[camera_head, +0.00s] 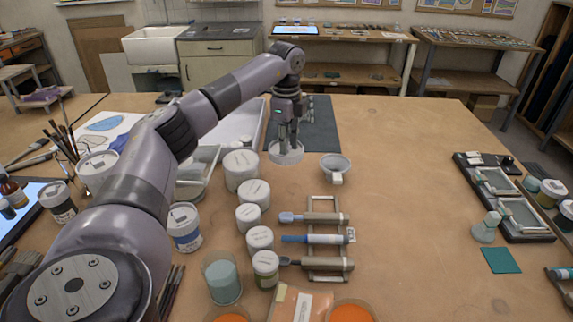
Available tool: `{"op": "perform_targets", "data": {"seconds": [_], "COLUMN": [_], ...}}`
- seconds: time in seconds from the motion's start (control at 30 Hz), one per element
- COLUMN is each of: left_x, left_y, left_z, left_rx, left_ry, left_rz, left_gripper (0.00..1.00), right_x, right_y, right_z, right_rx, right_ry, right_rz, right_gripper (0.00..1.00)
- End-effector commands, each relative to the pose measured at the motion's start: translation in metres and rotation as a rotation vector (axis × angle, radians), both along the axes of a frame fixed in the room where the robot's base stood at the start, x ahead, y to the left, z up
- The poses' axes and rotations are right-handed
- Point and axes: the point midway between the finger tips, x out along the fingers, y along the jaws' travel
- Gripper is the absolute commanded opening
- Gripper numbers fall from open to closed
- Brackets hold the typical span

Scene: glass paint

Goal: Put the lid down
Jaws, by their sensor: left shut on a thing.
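My left gripper (287,142) points straight down over the middle of the table. It is shut on a pale, round, shallow lid (286,155). The lid is roughly level and sits at the front edge of a dark grey mat (320,135). I cannot tell whether its underside touches the table. The fingers hide part of the lid's top. My right gripper is not in view.
A small whitish bowl (336,163) stands close to the right of the lid. Several white-lidded jars (241,170) stand in front and left.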

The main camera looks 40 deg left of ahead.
Motion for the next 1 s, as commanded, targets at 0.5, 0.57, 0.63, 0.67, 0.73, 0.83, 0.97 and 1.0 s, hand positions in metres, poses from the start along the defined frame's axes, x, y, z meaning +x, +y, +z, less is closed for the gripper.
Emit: {"op": "perform_targets", "data": {"seconds": [0.5,0.57,0.63,0.67,0.73,0.83,0.97,1.0], "left_x": [0.000,0.000,0.000,0.000,0.001,0.000,0.000,0.000], "left_y": [-0.001,-0.001,-0.001,-0.001,-0.001,0.000,0.000,0.000], "left_z": [-0.069,-0.075,-0.079,-0.079,-0.079,-0.079,-0.082,-0.082], "left_rx": [-0.001,-0.001,-0.001,-0.002,-0.001,0.000,-0.001,-0.001], "left_ry": [0.002,0.001,-0.001,-0.002,-0.003,-0.002,-0.001,-0.001], "left_rz": [-0.001,-0.002,-0.002,-0.002,-0.002,-0.002,-0.002,-0.002], "left_gripper": [0.00,0.00,0.00,0.00,0.00,0.00,0.00,0.20], "right_x": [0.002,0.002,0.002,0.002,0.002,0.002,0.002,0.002], "right_y": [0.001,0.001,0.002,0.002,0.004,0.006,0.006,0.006], "right_z": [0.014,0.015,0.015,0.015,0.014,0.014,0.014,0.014], "right_rx": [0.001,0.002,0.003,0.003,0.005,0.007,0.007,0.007], "right_ry": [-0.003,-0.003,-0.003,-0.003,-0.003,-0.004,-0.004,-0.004], "right_rz": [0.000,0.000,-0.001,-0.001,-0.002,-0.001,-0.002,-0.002], "right_gripper": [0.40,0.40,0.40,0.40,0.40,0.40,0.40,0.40]}}
